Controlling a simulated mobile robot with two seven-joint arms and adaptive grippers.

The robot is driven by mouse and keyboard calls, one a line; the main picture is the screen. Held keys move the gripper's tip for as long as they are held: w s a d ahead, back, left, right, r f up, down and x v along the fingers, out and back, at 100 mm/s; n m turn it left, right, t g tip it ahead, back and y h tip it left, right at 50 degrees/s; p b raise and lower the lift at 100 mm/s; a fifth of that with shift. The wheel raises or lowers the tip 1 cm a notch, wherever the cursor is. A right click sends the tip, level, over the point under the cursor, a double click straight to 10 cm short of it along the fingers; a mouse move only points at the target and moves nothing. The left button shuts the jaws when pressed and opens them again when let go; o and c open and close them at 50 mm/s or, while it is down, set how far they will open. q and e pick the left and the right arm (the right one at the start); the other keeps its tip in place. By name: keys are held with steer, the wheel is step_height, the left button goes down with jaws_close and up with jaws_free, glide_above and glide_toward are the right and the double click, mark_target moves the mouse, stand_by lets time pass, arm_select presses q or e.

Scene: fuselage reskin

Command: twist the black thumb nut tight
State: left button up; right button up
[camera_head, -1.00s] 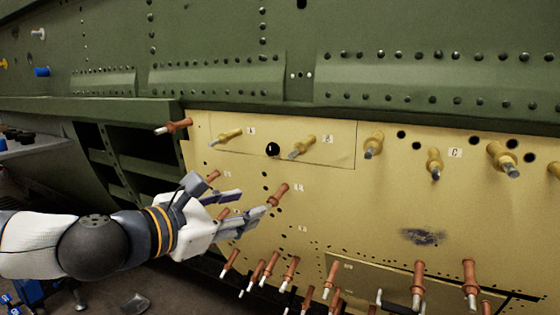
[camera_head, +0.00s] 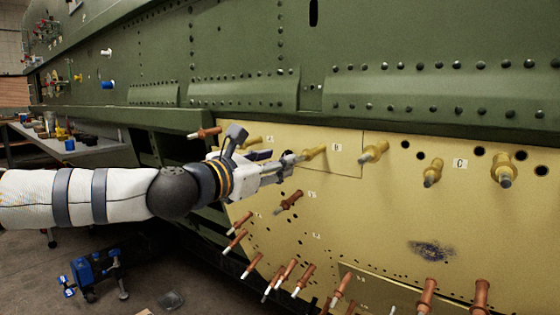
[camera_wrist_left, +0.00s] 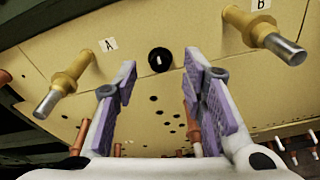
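The black thumb nut (camera_wrist_left: 159,60) is a round black knob with a pale centre on the yellow skin panel, between labels A and B. In the wrist view it lies just beyond and between the fingertips of my left gripper (camera_wrist_left: 160,76), with panel showing on both sides. The fingers, with purple pads, are apart and hold nothing. In the head view my left gripper (camera_head: 281,163) points at the panel below label A, and it seems to hide the nut. My right gripper is not in view.
A yellow fastener stands out beside A (camera_wrist_left: 65,82) and another beside B (camera_wrist_left: 265,35), flanking the nut. Copper-coloured fasteners (camera_head: 289,200) stick out lower on the panel. A workbench (camera_head: 95,150) is at the far left.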

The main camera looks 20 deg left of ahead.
arm_select(q)
steer(key=shift+x, duration=1.1)
jaws_close()
